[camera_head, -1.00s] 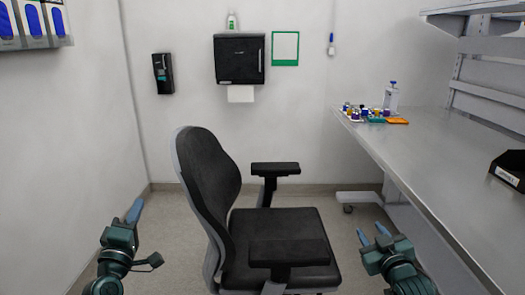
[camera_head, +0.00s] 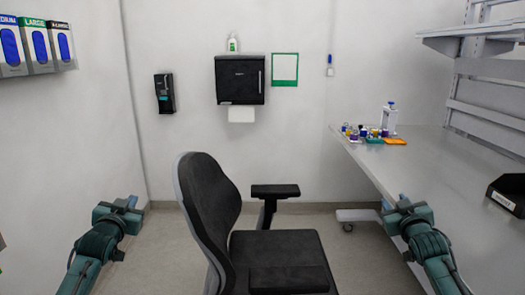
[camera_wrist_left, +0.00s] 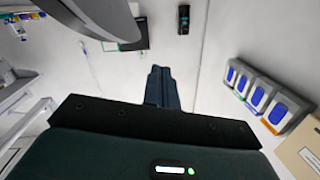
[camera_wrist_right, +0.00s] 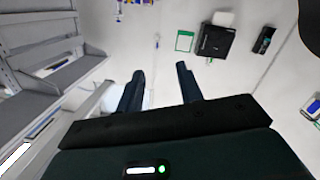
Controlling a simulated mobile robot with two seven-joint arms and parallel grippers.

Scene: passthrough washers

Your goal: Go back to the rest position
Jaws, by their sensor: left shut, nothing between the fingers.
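My left gripper (camera_head: 127,203) is raised at the left of the head view, beside the chair. In the left wrist view its fingers (camera_wrist_left: 161,88) are together with nothing between them. My right gripper (camera_head: 397,206) is at the right of the head view, in front of the bench edge. In the right wrist view its fingers (camera_wrist_right: 160,88) stand apart and the gap is empty.
A black office chair (camera_head: 208,205) stands between my arms. A grey bench (camera_head: 440,180) runs along the right, with small coloured-capped vials (camera_head: 362,132), a white bottle (camera_head: 389,118) and a black bin (camera_head: 508,194). Glove boxes (camera_head: 38,47) hang on the left wall.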

